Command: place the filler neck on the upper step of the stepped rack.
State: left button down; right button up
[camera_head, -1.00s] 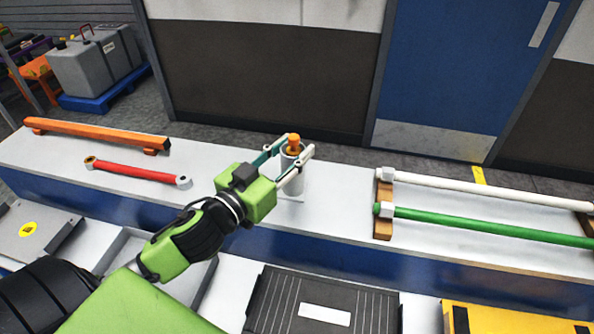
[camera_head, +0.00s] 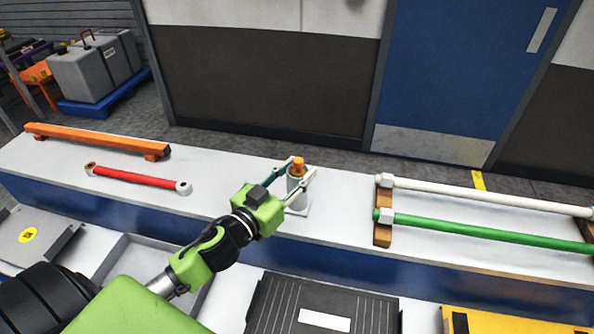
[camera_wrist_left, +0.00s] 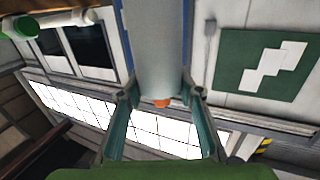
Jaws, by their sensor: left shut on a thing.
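The filler neck (camera_head: 296,184) is a pale grey upright cylinder with an orange top. It stands over the white upper step (camera_head: 235,177) of the stepped rack, at a pale square patch (camera_head: 301,209). I cannot tell whether its base touches the step. My left gripper (camera_head: 302,168) is shut on the filler neck near its top, one finger on each side. In the left wrist view, the filler neck (camera_wrist_left: 155,45) fills the space between the two fingers of the left gripper (camera_wrist_left: 158,100). My right gripper is not in view.
An orange bar (camera_head: 95,139) and a red rod (camera_head: 135,177) lie left on the upper step. White (camera_head: 480,193) and green (camera_head: 490,228) rods rest on wooden blocks at right. Grey trays, a dark ribbed case (camera_head: 325,305) and a yellow case (camera_head: 515,320) sit lower in front.

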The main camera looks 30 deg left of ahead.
pick_arm(q)
jog(key=c, duration=1.4)
grip_release()
jog(key=shift+f, duration=0.1)
jog(key=shift+c, duration=0.2)
jog(key=shift+r, duration=0.2)
jog(key=shift+s+f, duration=0.15)
jog(key=shift+s, duration=0.05)
jog(key=s+a+b, duration=0.1)
jog(key=s+b, duration=0.2)
jog(key=s, duration=0.8)
jog(key=shift+s+a, duration=0.25)
jog(key=shift+a, duration=0.1)
jog(key=shift+s, duration=0.1)
